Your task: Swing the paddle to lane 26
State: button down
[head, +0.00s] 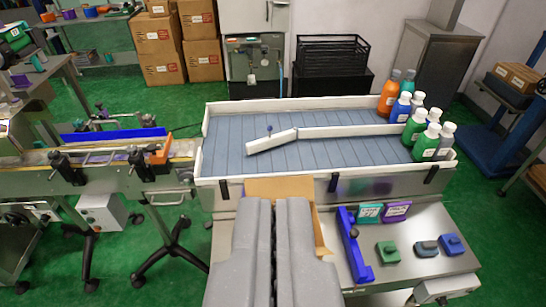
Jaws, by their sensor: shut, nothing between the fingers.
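The paddle (270,142) is a short white bar on the grey-blue slatted lane table (228,140). Its right end meets the left end of a white divider rail (350,130). Its free left end angles down-left, toward the near side. A small blue knob (269,128) shows just behind it. The divider splits the table into a far and a near lane; I can read no lane numbers. My gripper (273,202) is at the bottom centre, its two grey fingers shut and empty, in front of the table's near side and apart from the paddle. It partly hides a cardboard box.
Bottles stand at the table's right end, orange and blue ones (401,107) far, green ones (426,142) near. A cardboard box (290,187) lies behind my gripper. A steel bench on the right holds a blue bracket (353,245) and small blocks. A conveyor (100,178) joins from the left.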

aim_at(271, 141)
jog(key=z, duration=0.35)
jog(key=i, duration=1.35)
jog(key=u, duration=0.5)
